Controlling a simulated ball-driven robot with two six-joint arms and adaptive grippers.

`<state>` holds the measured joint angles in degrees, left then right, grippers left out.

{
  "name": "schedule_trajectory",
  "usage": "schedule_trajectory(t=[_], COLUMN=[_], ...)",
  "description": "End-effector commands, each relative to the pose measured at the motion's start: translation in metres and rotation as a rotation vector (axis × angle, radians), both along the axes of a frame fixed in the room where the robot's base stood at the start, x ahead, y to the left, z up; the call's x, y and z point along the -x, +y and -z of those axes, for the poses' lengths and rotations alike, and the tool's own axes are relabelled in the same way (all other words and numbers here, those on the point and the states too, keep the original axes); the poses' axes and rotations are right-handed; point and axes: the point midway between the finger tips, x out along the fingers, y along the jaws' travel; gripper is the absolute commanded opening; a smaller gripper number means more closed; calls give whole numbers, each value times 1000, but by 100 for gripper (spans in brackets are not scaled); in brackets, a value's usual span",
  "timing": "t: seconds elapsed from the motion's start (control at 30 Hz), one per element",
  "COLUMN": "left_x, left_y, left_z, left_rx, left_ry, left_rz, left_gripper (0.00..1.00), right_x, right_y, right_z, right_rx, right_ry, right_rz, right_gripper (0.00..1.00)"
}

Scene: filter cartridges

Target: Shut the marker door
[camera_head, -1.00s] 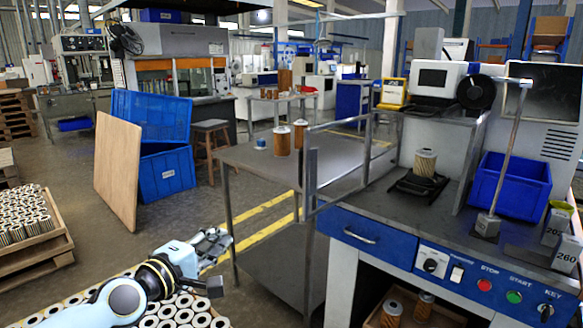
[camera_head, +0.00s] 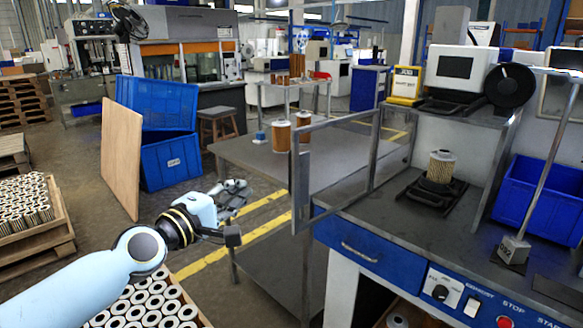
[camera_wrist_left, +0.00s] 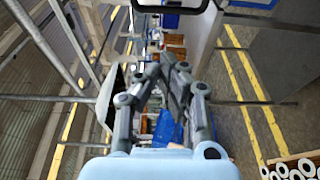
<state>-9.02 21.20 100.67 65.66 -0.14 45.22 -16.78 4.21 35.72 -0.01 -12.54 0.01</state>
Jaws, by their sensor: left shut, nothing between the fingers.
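The marker door (camera_head: 338,158) is a grey metal frame with a clear pane. In the head view it stands swung out at the left side of the marking bench, leaving the filter cartridge (camera_head: 441,167) on its black holder (camera_head: 430,196) exposed. A vertical grey bar stands along its near edge. My left gripper (camera_head: 238,188) is left of the door, apart from it, over the floor in front of the steel table. Its fingers are closed and empty, and they meet in the left wrist view (camera_wrist_left: 168,64). My right gripper is out of view.
A steel table (camera_head: 240,153) with brown filters (camera_head: 281,137) stands behind the door. Blue bins (camera_head: 170,165) and a wooden board (camera_head: 120,158) are at left. White filters (camera_head: 150,308) lie below my left arm. A blue bin (camera_head: 540,200) is on the bench.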

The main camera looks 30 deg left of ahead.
Motion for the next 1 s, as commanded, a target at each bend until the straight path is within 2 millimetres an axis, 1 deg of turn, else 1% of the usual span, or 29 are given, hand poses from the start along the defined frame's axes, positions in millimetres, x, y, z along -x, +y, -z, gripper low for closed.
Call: schedule_trajectory(t=[0.17,0.27,0.43,0.6,0.67,0.8,0.9,1.0], left_x=[-5,-18,-52,-89,-100,-91,-87,-85], left_y=[0,-1,-4,-6,-7,-27,-37,-42], left_z=[0,0,1,2,2,-2,-1,-1], left_rx=[0,0,2,2,3,4,2,1], left_ry=[-1,-2,-3,-2,-2,2,1,0], left_rz=[-1,-2,-1,-1,-1,1,1,0], left_gripper=[0,0,0,0,0,0,0,0], right_x=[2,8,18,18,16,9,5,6], right_y=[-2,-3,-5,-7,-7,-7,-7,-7], right_z=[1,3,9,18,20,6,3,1], right_rx=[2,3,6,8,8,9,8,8], right_ry=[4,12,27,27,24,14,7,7], right_rz=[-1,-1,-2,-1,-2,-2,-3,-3], right_gripper=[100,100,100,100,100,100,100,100])
